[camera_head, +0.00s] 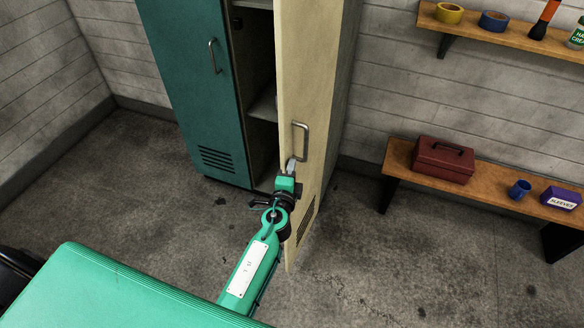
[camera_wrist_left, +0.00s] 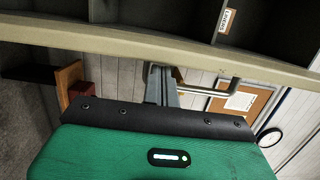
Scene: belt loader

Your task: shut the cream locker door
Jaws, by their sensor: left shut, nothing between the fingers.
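The cream locker door (camera_head: 306,85) stands open, swung out toward me, with its handle and vent slots on the face turned right. Its metal handle (camera_head: 301,140) also shows in the left wrist view (camera_wrist_left: 225,92). The door's edge (camera_wrist_left: 250,60) runs across the upper part of that view. My left gripper (camera_head: 291,164) is shut and empty, its fingertips at the door just below the handle in the head view. In the left wrist view the shut fingers (camera_wrist_left: 160,84) are close beside the handle; I cannot tell whether they touch. My right gripper is not in view.
The teal locker door (camera_head: 198,80) to the left is shut. Dark shelves (camera_head: 262,105) show inside the open locker. At right, a low wooden bench (camera_head: 490,190) holds a red toolbox (camera_head: 443,160), a blue mug (camera_head: 519,189) and a purple box (camera_head: 562,197). The floor right of the door is clear.

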